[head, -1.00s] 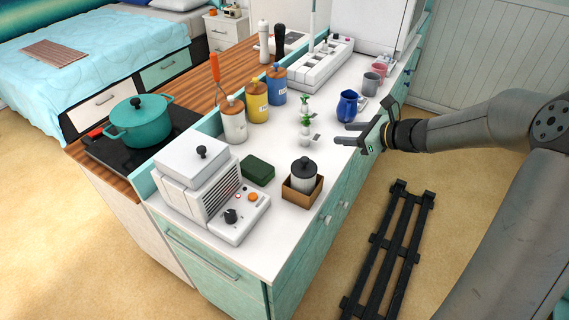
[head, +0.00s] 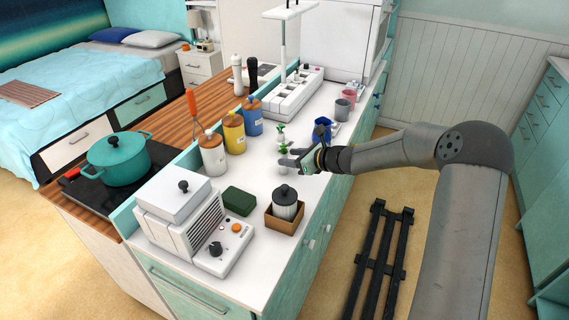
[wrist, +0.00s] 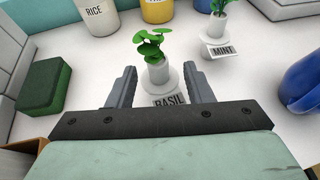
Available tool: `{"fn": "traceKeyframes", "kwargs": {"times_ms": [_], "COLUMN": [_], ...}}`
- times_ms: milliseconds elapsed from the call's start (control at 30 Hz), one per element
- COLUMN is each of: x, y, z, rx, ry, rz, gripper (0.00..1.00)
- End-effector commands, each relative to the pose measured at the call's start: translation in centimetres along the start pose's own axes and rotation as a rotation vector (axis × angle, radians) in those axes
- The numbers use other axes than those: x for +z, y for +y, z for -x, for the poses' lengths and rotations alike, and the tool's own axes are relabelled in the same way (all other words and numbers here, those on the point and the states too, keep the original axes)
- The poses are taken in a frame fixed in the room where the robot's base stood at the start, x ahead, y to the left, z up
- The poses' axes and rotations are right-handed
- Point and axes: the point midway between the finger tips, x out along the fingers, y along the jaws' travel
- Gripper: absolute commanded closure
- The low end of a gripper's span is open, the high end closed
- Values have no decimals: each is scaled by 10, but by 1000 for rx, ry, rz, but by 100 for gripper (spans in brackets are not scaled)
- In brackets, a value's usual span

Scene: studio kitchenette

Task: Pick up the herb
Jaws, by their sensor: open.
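Two small potted herbs stand on the white counter. The basil (wrist: 150,45), with round green leaves in a white pot and a BASIL label in front, is between my gripper's fingers in the wrist view. It also shows in the head view (head: 285,149), partly hidden by my gripper. The mint (wrist: 218,22), in a white pot with a MINT label, stands further back to the right; the head view shows it too (head: 280,133). My gripper (wrist: 160,72) is open and empty, with a finger on either side of the basil; in the head view it reaches in from the right (head: 286,158).
A blue jug (wrist: 302,84) stands close on the right. A dark green block (wrist: 45,84) and a RICE canister (wrist: 97,14) are on the left. A brown box (head: 284,220) holding a black-lidded jar stands nearer the front.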

Motion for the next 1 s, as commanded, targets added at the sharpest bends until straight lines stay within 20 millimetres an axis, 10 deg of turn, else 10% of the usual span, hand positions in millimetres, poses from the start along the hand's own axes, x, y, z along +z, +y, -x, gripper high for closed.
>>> {"fn": "traceKeyframes", "kwargs": {"times_ms": [567, 767, 1000], "x": [2, 2, 2], "y": [2, 2, 2], "z": [-48, -48, -48], "rx": [1, 2, 2], "ry": [0, 0, 0], "rz": [0, 0, 0], "gripper": [53, 100, 100]}}
